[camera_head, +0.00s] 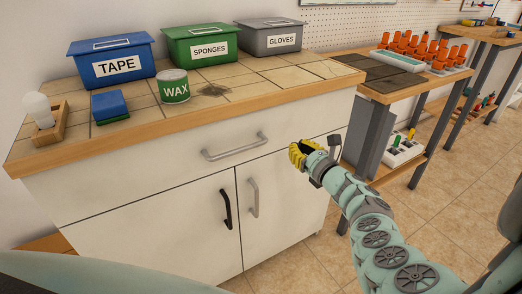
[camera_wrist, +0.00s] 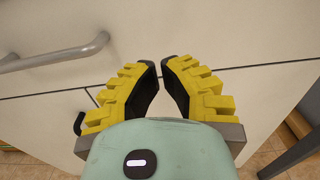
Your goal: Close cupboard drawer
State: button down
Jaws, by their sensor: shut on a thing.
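The cupboard drawer (camera_head: 150,178) is the wide white front under the wooden worktop, with a grey bar handle (camera_head: 236,147). It looks about flush with the cupboard doors below; I cannot tell if a small gap is left. My gripper (camera_head: 296,155) is at the right part of the drawer front, right of the handle. In the wrist view, the yellow-backed fingers (camera_wrist: 161,72) point at the white drawer front (camera_wrist: 190,35), their dark tips nearly together, by the seam under the drawer. I see nothing between them. The handle (camera_wrist: 55,55) is at upper left. Contact with the front is unclear.
Two cupboard doors (camera_head: 155,240) below have a black handle (camera_head: 225,208) and a grey handle (camera_head: 253,197). Blue, green and grey boxes, a wax can (camera_head: 173,87) and a blue sponge (camera_head: 109,105) stand on the worktop (camera_head: 225,105). A workbench stands at right; tiled floor is open in front.

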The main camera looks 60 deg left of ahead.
jog(key=s+d+p, duration=0.1)
jog(key=d+p, duration=0.1)
jog(key=d, duration=0.5)
jog(key=shift+p, duration=0.4)
